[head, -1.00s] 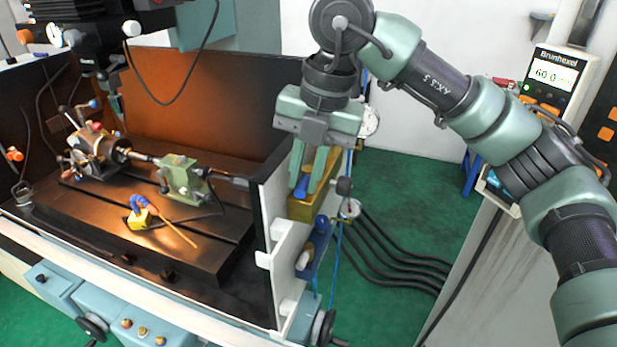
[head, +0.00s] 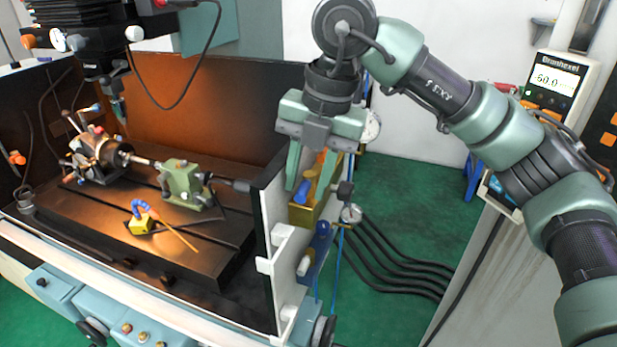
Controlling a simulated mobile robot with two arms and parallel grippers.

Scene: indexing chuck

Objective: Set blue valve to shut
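A blue handle (head: 302,191) sits on a brass-yellow body (head: 302,215) at the right end of the machine enclosure; it looks like the blue valve. My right gripper (head: 305,186) points down over it from above. Its two green fingers stand apart, one on each side of the handle, with gaps showing between. I cannot tell whether a finger touches it. Part of the valve body behind the fingers is hidden. My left gripper is not in view.
A blue bracket with a white cylinder (head: 304,266) hangs just below, beside the white enclosure edge (head: 284,262). A control display (head: 556,79) stands far right.

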